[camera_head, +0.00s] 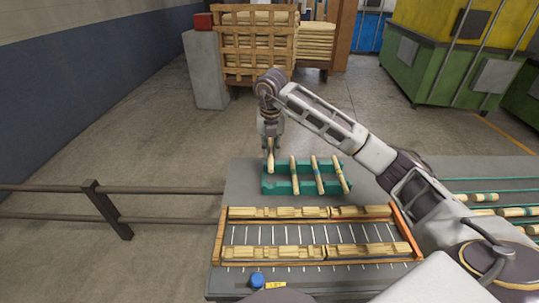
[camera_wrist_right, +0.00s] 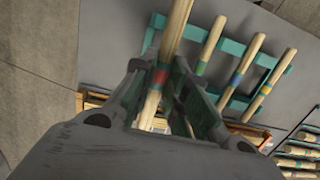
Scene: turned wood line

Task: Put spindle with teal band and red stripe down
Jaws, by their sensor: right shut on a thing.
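My right gripper (camera_head: 270,149) is shut on a pale wooden spindle (camera_head: 270,163) above the left end of a teal rack (camera_head: 283,188). In the right wrist view the spindle (camera_wrist_right: 174,32) runs between the fingers (camera_wrist_right: 160,88), with a red stripe and teal band showing at the grip. The teal rack (camera_wrist_right: 231,46) lies behind it there. I cannot tell whether the spindle touches the rack. Three other banded spindles lie across the rack to the right, the nearest one (camera_head: 295,174) apart from the held one. My left gripper is out of view.
The grey table (camera_head: 240,180) holds an orange-ended frame (camera_head: 407,232) with rows of wooden pieces in front of the rack. A blue round object (camera_head: 257,279) sits at the front edge. More spindles (camera_head: 484,197) lie at the right. A dark railing (camera_head: 160,190) stands left.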

